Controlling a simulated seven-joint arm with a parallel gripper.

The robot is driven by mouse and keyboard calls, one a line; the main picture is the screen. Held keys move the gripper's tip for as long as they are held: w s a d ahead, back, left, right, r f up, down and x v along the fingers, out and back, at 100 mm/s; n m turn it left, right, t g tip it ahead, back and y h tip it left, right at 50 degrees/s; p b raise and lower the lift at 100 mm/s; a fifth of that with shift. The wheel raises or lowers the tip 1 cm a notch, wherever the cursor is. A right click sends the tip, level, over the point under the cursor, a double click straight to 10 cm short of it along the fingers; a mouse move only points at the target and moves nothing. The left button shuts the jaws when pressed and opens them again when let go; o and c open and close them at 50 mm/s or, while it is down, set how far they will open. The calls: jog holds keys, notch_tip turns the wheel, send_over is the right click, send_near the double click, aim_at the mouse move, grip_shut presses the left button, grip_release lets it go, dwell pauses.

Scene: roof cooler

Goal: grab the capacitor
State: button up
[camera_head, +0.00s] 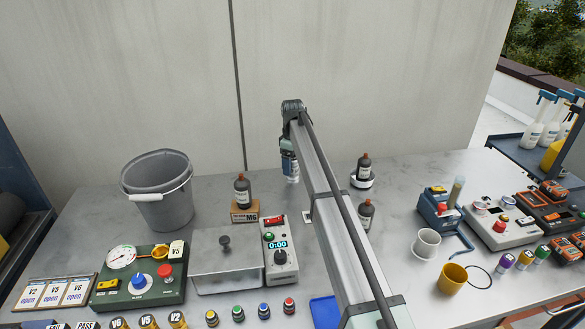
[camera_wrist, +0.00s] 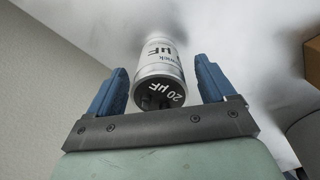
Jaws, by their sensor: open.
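The capacitor is a silver can with dark print and a black end marked "20 µF". In the wrist view the capacitor (camera_wrist: 160,62) lies between the two blue fingers of my gripper (camera_wrist: 161,75). The gripper is open. A clear gap shows on the can's right side and a narrower one on its left, so I see no grip on it. In the head view the capacitor (camera_head: 293,179) shows only as a small silver piece below my gripper (camera_head: 290,163), near the back wall. My gripper and arm hide part of it there.
A dark bottle (camera_head: 242,190) on a wooden block (camera_head: 245,212) stands left of the gripper. Two more dark bottles (camera_head: 364,166) (camera_head: 365,214) stand to its right. A grey bucket (camera_head: 160,196) is at the back left. A metal box (camera_head: 226,262) and a timer unit (camera_head: 278,253) are in front.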

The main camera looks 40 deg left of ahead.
jog(key=shift+f, duration=0.55)
jog(key=shift+c, duration=0.2)
jog(key=c, duration=1.2)
